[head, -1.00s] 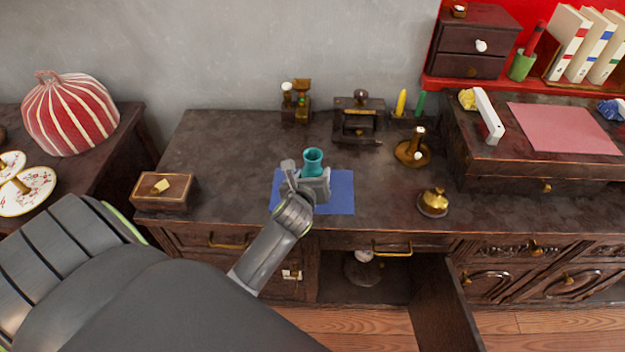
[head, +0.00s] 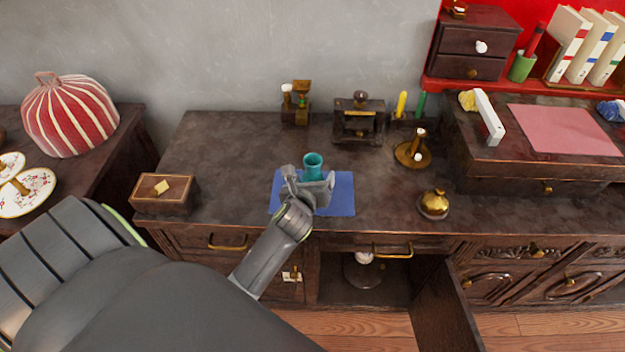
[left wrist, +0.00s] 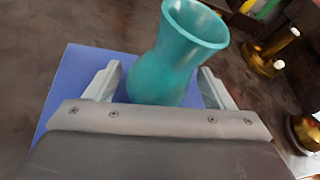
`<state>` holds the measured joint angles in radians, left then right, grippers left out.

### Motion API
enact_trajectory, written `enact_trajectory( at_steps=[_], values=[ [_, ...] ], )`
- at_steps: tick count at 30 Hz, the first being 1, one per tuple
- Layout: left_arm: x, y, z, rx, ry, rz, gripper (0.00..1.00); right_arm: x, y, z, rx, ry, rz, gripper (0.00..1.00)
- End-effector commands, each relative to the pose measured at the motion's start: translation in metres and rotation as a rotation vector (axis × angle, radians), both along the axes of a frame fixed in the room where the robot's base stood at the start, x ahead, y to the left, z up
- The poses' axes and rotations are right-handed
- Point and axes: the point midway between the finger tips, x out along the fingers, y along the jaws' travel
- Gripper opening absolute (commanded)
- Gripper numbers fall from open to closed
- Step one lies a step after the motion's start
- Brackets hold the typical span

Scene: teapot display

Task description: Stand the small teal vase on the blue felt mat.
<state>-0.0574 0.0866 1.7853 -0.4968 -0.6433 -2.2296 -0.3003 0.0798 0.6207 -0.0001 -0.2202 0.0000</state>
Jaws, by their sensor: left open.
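The small teal vase (head: 313,164) stands upright over the blue felt mat (head: 341,196) on the dark desk. Its base is hidden behind my gripper in the head view. My left gripper (head: 312,184) is open at the vase's near side. In the left wrist view, the vase (left wrist: 172,62) is between the two open fingers (left wrist: 160,86), with a gap visible on each side. The mat (left wrist: 75,75) shows under and around it. My right gripper is not in view.
A wooden box (head: 163,192) is left of the mat. A brass bell (head: 433,204) and a brass candlestick (head: 412,150) stand to the right. A cabinet door (head: 443,310) hangs open below. The desk behind the vase is mostly clear.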

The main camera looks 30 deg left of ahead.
Motion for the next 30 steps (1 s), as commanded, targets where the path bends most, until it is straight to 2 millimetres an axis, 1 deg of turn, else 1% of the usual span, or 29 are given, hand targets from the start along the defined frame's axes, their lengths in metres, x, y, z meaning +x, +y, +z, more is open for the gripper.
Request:
enact_trajectory(
  at_steps=[5,9,12,15,18,21,30],
  values=[
    [-0.026,-0.009,0.010,-0.005,0.003,0.003,0.77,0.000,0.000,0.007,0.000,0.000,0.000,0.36],
    [-0.054,-0.020,0.023,-0.005,0.003,0.004,0.77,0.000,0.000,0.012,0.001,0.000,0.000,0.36],
    [-0.071,-0.027,0.029,-0.008,0.003,0.004,0.77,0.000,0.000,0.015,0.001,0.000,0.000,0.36],
    [-0.085,-0.032,0.035,-0.006,0.004,0.004,0.77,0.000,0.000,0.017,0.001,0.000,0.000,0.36],
    [-0.095,-0.036,0.039,-0.004,0.002,0.003,0.77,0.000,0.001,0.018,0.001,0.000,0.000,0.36],
    [-0.100,-0.037,0.042,-0.002,0.002,0.003,0.77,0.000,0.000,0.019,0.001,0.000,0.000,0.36],
    [-0.103,-0.038,0.043,-0.001,0.003,0.003,0.77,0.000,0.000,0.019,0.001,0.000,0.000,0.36]
  ],
)
